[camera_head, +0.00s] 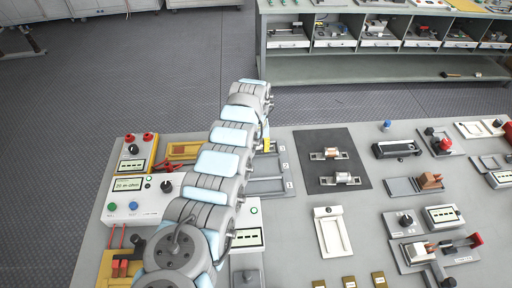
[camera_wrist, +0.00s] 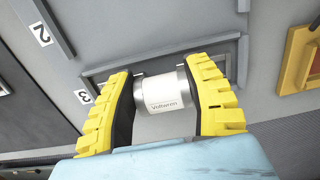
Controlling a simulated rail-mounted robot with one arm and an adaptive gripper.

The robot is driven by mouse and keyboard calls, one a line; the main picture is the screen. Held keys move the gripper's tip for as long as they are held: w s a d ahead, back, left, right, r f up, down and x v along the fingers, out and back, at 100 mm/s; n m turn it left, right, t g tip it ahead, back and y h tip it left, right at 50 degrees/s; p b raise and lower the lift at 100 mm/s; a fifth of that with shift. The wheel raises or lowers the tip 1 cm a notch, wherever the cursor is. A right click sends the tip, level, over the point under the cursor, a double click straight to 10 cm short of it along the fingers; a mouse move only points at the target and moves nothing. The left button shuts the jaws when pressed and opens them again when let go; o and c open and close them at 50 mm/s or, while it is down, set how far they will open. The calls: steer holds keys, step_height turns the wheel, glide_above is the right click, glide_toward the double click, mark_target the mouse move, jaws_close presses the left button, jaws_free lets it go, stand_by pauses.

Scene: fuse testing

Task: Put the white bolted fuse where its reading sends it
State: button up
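My gripper (camera_wrist: 160,78) has yellow ribbed fingers. They stand on either side of a white cylindrical fuse (camera_wrist: 164,96) printed "Volteron" and appear to press on its two ends. Behind the fuse is a grey shallow tray (camera_wrist: 108,72) beside a "3" label. I cannot tell whether the fuse touches the tray. In the head view a yellow part of my gripper (camera_head: 266,146) shows beside the grey numbered trays (camera_head: 268,166); my arm hides the fuse there. Two more fuses lie on a dark mat: a brownish one (camera_head: 331,154) and a pale one (camera_head: 343,178).
A white tester (camera_head: 130,205) with a lit display stands at the left, with red leads below it. A yellow-framed tray (camera_head: 186,150) is behind it. Several fuse holders, a white tray (camera_head: 331,232) and small meters fill the right. Shelves (camera_head: 370,70) stand across the floor.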

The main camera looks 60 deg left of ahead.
steer(key=o, duration=0.4)
step_height(320, 180, up, 11)
steer(key=shift+a+f, duration=0.1)
steer(key=shift+r, duration=0.65)
